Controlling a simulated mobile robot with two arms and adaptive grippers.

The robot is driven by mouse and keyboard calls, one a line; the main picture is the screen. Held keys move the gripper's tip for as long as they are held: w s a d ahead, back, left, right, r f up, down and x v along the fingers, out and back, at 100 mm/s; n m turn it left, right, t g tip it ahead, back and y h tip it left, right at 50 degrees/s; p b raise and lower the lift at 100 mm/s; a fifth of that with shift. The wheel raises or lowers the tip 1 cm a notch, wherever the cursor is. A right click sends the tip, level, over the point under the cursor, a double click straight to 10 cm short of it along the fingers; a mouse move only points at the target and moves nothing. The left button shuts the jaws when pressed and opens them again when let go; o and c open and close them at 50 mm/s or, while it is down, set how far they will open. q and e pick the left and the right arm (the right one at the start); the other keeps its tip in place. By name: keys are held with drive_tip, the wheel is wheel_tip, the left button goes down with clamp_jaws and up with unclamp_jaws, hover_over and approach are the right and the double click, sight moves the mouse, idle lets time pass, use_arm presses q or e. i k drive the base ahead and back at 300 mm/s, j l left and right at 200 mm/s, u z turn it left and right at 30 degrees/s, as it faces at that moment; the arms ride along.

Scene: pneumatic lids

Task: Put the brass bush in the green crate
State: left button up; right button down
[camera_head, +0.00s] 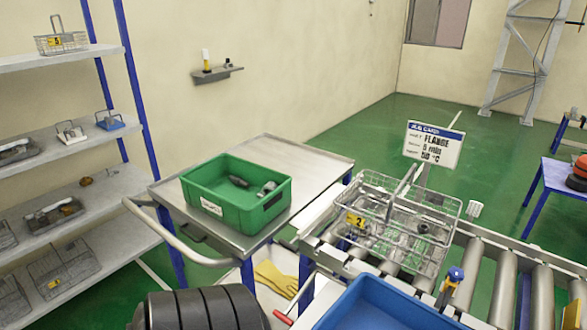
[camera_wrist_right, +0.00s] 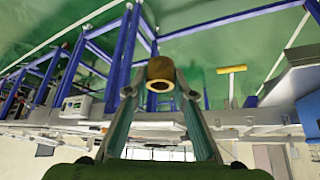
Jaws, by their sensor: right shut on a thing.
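The brass bush (camera_wrist_right: 160,69) is a short golden-brown ring with a dark bore. In the right wrist view it sits between the fingertips of my right gripper (camera_wrist_right: 161,82), which is shut on it. In the head view the green crate (camera_head: 225,217) stands on a grey metal trolley top, with a label on its front. A dark part (camera_head: 238,181) and a grey metal part (camera_head: 267,188) lie inside it. Neither gripper shows in the head view, so the distance from the bush to the crate cannot be told.
The trolley top (camera_head: 305,160) has bare room behind and right of the crate. A wire basket (camera_head: 440,258) with a sign (camera_head: 434,145) stands on the roller conveyor (camera_head: 500,280). A blue tray (camera_head: 375,310) is at the front. Shelves (camera_head: 60,140) line the left.

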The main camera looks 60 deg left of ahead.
sight(230, 198)
drive_tip(key=k+j+z, duration=0.2)
drive_tip(key=z, duration=0.15)
drive_tip(key=k+z, duration=0.35)
drive_tip(key=k+j+z, duration=0.1)
drive_tip(key=k+z, duration=0.25)
drive_tip(key=k+j+u, duration=0.1)
drive_tip(key=k, duration=0.65)
drive_tip(key=k+u, duration=0.1)
drive_tip(key=u, duration=0.8)
drive_tip(key=k+j+u, duration=0.1)
drive_tip(key=u, duration=0.35)
